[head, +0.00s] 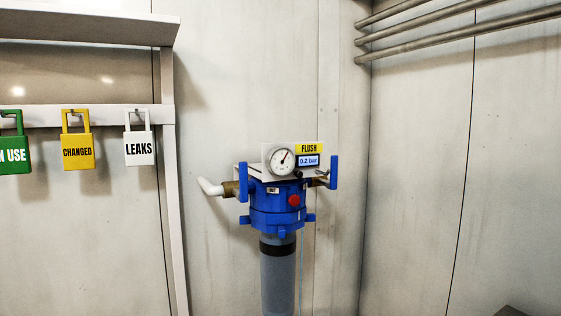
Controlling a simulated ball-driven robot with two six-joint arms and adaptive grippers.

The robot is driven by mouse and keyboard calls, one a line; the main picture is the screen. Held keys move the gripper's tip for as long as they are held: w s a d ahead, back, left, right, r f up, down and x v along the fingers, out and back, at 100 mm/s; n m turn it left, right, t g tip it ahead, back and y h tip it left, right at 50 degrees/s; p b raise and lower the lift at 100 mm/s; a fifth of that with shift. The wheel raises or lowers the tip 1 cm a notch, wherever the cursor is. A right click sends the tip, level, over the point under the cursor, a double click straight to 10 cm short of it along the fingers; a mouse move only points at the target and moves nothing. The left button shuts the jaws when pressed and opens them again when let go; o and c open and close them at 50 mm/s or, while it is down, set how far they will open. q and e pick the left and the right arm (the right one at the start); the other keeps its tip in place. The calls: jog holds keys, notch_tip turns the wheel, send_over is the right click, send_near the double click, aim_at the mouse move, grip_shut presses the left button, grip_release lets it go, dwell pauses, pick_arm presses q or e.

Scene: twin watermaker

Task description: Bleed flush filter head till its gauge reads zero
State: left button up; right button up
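The flush filter head (278,203) is a blue cap on a grey transparent housing (278,278), upright at the wall. Its round gauge (282,159) has a dark needle tilted up to the right. A small display (308,161) beside it reads 0.2 bar, under a yellow FLUSH label (309,148). A red button (294,200) sits on the front of the head. Blue valve handles stand upright at its left (243,182) and right (334,172). A thin pale blue line runs down below the head, right of the housing. Neither gripper is in view.
A shelf rail (95,115) at left carries hanging tags: green IN USE (14,152), yellow CHANGED (77,151) and white LEAKS (139,149). A white pipe elbow (209,187) sticks out left of the head. Pipes (460,32) run along the upper right wall.

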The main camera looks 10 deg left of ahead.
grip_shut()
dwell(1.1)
